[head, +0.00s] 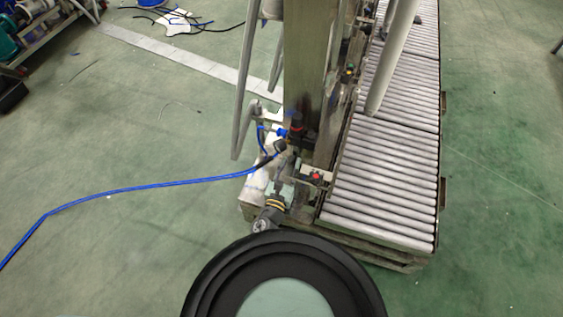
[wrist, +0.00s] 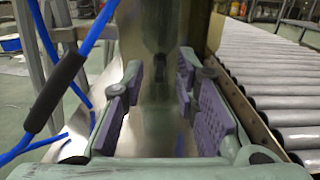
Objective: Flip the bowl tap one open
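My gripper (wrist: 160,108) is open in the wrist view, its purple-padded fingers apart to left and right. Between and beyond them is a shiny metal post (wrist: 150,45) with a small dark fitting (wrist: 160,66) on its face. Nothing is held between the pads. In the head view my arm's end is small and low beside the metal post (head: 307,60), and the finger gap is hard to make out. A cluster of small fittings (head: 296,128), red and blue, sits on the post's lower part. I cannot tell which part is the bowl tap.
A roller conveyor (head: 385,185) runs along the right of the post; its rollers (wrist: 270,85) also show in the wrist view. A blue hose (head: 140,187) crosses the floor from the left. Slanted grey tubes (head: 247,80) stand left of the post. Green floor is open at left.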

